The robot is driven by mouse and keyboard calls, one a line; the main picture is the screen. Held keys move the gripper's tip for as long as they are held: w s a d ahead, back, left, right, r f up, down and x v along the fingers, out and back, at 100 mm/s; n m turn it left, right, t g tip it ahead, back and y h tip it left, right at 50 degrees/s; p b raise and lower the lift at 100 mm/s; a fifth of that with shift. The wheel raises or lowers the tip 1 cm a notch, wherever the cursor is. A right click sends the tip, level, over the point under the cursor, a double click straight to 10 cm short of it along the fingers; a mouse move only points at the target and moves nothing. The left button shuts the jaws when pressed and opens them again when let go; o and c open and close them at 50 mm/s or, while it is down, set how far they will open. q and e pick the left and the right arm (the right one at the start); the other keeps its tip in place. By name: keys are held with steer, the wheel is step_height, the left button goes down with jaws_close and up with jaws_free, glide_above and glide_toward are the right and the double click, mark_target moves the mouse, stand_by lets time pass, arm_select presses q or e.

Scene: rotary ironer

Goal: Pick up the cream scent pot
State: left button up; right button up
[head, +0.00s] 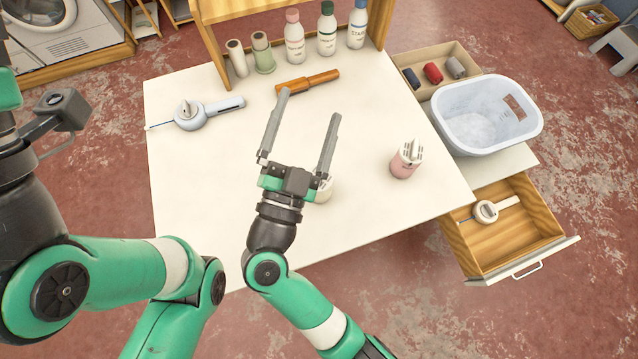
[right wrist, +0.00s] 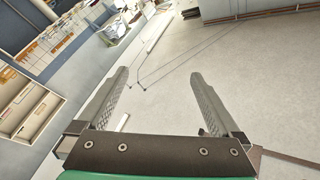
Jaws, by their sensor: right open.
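A cream pot (head: 325,190) stands on the white table, mostly hidden behind the base of my right gripper; only its right side shows. A pink scent pot (head: 403,163) with pale sticks stands upright further right. My right gripper (head: 312,104) is open and empty, its fingers spread and raised above the table, reaching past the cream pot towards the back. In the right wrist view its open fingers (right wrist: 160,80) have nothing between them, and no pot shows there. Parts of my left arm show at the left, but its fingers are out of view.
On the white table (head: 220,215) are a pale blue handled tool (head: 190,116) and a wooden roller (head: 307,81). Bottles (head: 327,32) stand by the wooden shelf at the back. A white basin (head: 487,112), a thread box (head: 410,61) and an open drawer (head: 515,237) are at the right.

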steer(key=s+f+n+g, duration=0.1)
steer(key=s+f+g, duration=0.1)
steer(key=f, duration=0.5)
steer(key=s+a+f+n+g, duration=0.1)
steer(key=s+f+n+g, duration=0.1)
steer(key=f, duration=0.6)
steer(key=s+a+f+n+g, duration=0.1)
steer(key=s+f+n+g, duration=0.1)
steer(key=f, duration=0.5)
steer(key=shift+s+f+g+y, duration=0.15)
steer(key=shift+s+g, duration=0.3)
steer(key=shift+s, duration=0.05)
steer(key=shift+s+f+g+y, duration=0.15)
steer(key=shift+s+g, duration=0.3)
steer(key=shift+s, duration=0.05)
steer(key=x, duration=0.6)
steer(key=shift+w+d, duration=0.1)
steer(key=shift+w, duration=0.1)
steer(key=shift+x, duration=2.85)
steer(key=shift+s+d+f, duration=0.1)
steer(key=shift+s+f, duration=0.05)
steer(key=c, duration=1.3)
steer(key=shift+o, duration=0.2)
step_height(320, 180, up, 10)
